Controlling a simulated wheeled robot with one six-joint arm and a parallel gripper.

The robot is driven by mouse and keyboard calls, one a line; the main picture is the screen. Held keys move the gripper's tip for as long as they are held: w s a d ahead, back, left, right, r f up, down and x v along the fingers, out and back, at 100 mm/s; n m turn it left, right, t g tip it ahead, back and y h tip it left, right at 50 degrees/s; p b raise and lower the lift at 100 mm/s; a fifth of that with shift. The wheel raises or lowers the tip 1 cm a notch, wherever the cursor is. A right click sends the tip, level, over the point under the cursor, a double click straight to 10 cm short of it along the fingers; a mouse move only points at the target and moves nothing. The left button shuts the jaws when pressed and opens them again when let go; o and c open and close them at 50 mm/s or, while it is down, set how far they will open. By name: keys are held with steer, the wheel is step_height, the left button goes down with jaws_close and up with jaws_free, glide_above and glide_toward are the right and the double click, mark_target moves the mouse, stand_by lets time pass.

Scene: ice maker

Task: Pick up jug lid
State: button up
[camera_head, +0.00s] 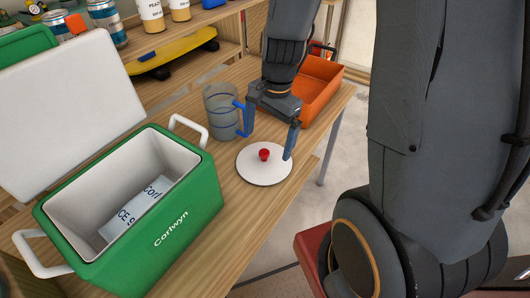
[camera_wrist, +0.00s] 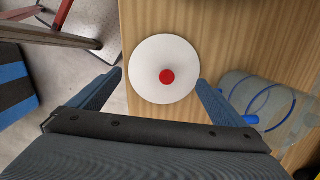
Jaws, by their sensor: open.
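The jug lid (camera_head: 264,166) is a flat white disc with a red knob (camera_head: 264,154) at its middle. It lies on the wooden table in front of the clear jug. In the wrist view the lid (camera_wrist: 150,55) lies ahead of and between the fingertips, its red knob (camera_wrist: 166,77) facing me. My gripper (camera_head: 268,146) is open and empty above the lid, with one finger to each side of the knob; it also shows in the wrist view (camera_wrist: 160,78). The clear jug (camera_head: 222,108) with a blue handle stands beside my gripper's left finger; they look close.
A green cooler (camera_head: 182,228) with its white lid raised stands at the left, an ice pack (camera_head: 137,208) inside. An orange bin (camera_head: 318,88) stands behind my gripper. The table's right edge is near the lid. Shelves with cans stand at the back.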

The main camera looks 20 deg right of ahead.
mark_target(265, 152)
steer(key=w+m, duration=0.1)
steer(key=m, duration=0.1)
steer(key=w+m+p, duration=0.1)
steer(key=m, duration=0.1)
steer(key=d+f+m+p, duration=0.1)
steer(key=m, duration=0.1)
steer(key=shift+w, duration=0.4)
steer(key=shift+w+f+m+y+p, duration=0.2)
steer(key=shift+m+y+p, duration=0.1)
steer(key=shift+m, duration=0.2)
step_height(265, 152, down, 2)
steer(key=shift+a+f, duration=0.15)
steer(key=shift+s+a+f, duration=0.1)
steer(key=shift+a+f, duration=0.05)
steer(key=shift+f, duration=0.75)
steer(key=shift+s+a+f, duration=0.1)
steer(key=shift+a+f, duration=0.05)
steer(key=shift+f, duration=0.75)
steer(key=shift+s+a+f, duration=0.1)
steer(key=shift+a+f, duration=0.05)
steer(key=shift+f, duration=0.75)
steer(key=c, duration=1.2)
steer(key=shift+o, duration=0.2)
